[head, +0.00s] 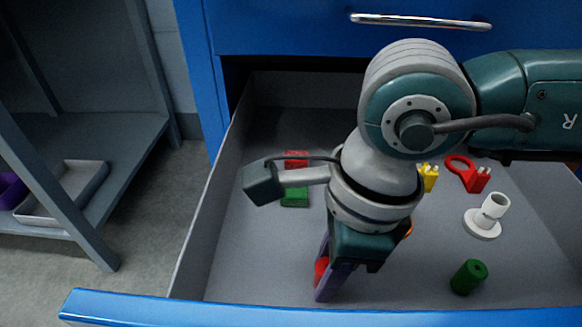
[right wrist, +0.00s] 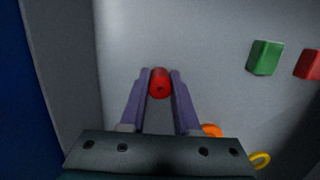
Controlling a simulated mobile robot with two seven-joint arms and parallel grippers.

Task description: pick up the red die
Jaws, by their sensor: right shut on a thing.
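The red die (right wrist: 160,83) is a short red cylinder with a small hole in its end. It sits between the two purple fingers of my right gripper (right wrist: 160,76), which is shut on it. In the head view, the red die (head: 321,270) shows partly at the left of the right gripper (head: 324,276), near the drawer's front. Whether it touches the drawer floor I cannot tell. My left gripper is not in view.
The open drawer (head: 225,262) also holds a green cylinder (head: 468,277), a white flanged part (head: 483,224), a red ring part (head: 475,178), a yellow part (head: 430,175), a green block (head: 294,197) and a red block (head: 296,159). Blue front wall (head: 150,309) is close.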

